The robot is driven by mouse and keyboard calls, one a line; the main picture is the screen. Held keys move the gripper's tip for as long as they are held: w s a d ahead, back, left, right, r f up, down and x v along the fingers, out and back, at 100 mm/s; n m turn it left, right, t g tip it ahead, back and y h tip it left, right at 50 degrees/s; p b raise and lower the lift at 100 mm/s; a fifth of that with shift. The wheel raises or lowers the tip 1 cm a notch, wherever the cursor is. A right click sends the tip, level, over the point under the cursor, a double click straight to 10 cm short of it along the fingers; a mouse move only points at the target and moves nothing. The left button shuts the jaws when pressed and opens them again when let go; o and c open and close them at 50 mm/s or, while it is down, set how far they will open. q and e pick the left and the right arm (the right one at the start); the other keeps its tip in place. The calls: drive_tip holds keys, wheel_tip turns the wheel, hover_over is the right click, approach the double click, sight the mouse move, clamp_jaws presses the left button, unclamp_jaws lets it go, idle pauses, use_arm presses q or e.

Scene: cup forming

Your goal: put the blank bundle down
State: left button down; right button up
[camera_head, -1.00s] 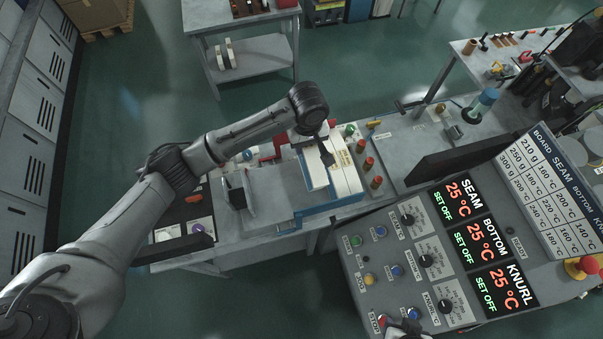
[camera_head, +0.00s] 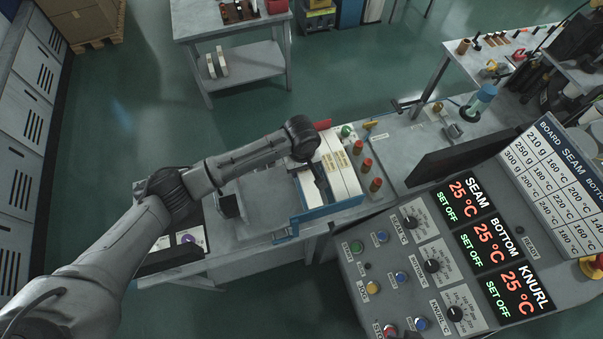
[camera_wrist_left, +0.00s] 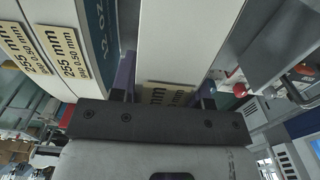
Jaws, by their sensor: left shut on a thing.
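My left gripper (camera_head: 322,188) points down among the white slabs over the blue-edged holder (camera_head: 335,210) on the bench. In the left wrist view its two purple fingers (camera_wrist_left: 163,85) are shut on a white slab, the blank bundle (camera_wrist_left: 185,40). A label shows partly between the fingers. Beside it, to the left in that view, are white slabs (camera_wrist_left: 45,20) with tan labels reading 255 mm. The lower end of the held bundle is hidden, so I cannot tell whether it touches the holder. My right gripper is not in view.
A control panel (camera_head: 415,265) with red displays stands at the front right. Red-topped posts (camera_head: 366,165) stand just right of the holder. A dark plate (camera_head: 460,160) rises behind the panel. The bench top (camera_head: 260,200) left of the holder is partly clear.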

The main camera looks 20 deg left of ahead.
use_arm(q)
drive_tip(key=shift+f, duration=1.95)
drive_tip(key=shift+f, duration=0.1)
drive_tip(key=c, duration=0.6)
unclamp_jaws()
drive_tip(key=shift+f, duration=0.1)
wheel_tip(320, 180, up, 11)
drive_tip(key=shift+r, duration=0.65)
